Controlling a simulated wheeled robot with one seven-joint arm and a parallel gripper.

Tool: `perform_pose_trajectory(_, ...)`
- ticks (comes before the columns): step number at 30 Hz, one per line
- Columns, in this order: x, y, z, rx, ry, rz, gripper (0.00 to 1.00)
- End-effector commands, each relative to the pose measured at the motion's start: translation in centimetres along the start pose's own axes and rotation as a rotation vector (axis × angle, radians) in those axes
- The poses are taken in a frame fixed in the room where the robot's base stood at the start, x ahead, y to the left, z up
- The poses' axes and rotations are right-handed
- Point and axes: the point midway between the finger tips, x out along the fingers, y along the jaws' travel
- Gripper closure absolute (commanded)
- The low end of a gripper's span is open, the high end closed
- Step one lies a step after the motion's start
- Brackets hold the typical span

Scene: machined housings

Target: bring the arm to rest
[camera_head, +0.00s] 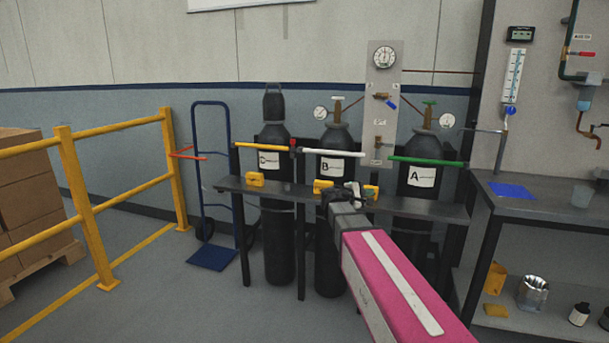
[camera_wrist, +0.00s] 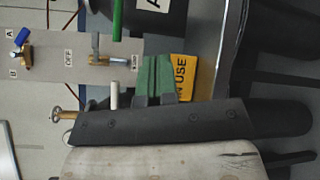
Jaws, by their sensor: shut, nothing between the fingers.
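My pink arm reaches up from the bottom right in the head view. My gripper (camera_head: 342,192) is at its far end, in front of cylinder B and the dark rail. In the wrist view my gripper (camera_wrist: 155,72) shows as short green-and-grey fingers on a dark body, shut and empty. A yellow tag (camera_wrist: 184,76) with "IN USE" lettering appears just beside the fingers; I cannot tell whether they touch. In the head view my gripper partly covers yellow tags (camera_head: 371,192) on the rail.
Black gas cylinders, C (camera_head: 277,225), B (camera_head: 328,250) and A (camera_head: 423,185), stand behind the rail (camera_head: 290,191). A gauge panel (camera_head: 383,110) rises behind them. A workbench (camera_head: 530,207) is on the right.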

Motion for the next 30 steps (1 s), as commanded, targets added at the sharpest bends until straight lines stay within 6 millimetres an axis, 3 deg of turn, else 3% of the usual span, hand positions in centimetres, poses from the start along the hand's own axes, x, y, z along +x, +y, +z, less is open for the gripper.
perform_pose_trajectory(1,0.0,-3.1,0.9,0.036,0.012,-0.086,1.0)
perform_pose_trajectory(6,-0.7,-12.2,2.5,0.179,0.038,-0.395,1.0)
perform_pose_trajectory(11,-2.9,-20.0,3.9,0.316,0.034,-0.689,1.0)
perform_pose_trajectory(15,-6.0,-25.8,5.1,0.438,0.008,-0.948,1.0)
perform_pose_trajectory(21,-11.1,-31.6,6.6,0.601,-0.055,-1.29,1.0)
perform_pose_trajectory(25,-13.7,-33.5,7.1,0.675,-0.093,-1.445,1.0)
perform_pose_trajectory(30,-15.1,-34.2,7.3,0.72,-0.117,-1.537,1.0)
